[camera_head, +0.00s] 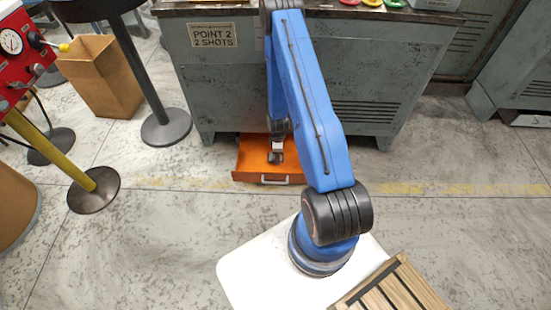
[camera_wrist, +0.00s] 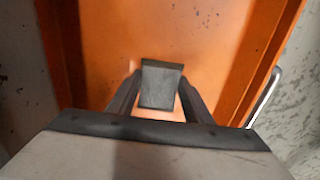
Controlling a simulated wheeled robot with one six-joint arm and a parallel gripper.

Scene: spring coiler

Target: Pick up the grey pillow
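A small grey block, which I take to be the grey pillow (camera_wrist: 159,87), lies between my fingertips in the wrist view. In the head view it shows (camera_head: 276,157) at the lower end of my gripper (camera_head: 277,142), over the orange drawer (camera_head: 247,163). My gripper (camera_wrist: 160,78) has one dark finger close along each side of the block. I cannot tell whether both fingers press on it. Whether the block rests on the drawer floor or is just above it is also unclear.
The drawer stands out at the foot of a grey-green bench (camera_head: 215,90). Its orange wall and a pale handle (camera_wrist: 266,97) are at the right in the wrist view. A black post stand (camera_head: 165,127) and cardboard box (camera_head: 103,78) are at left. A slatted wooden crate (camera_head: 400,285) is lower right.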

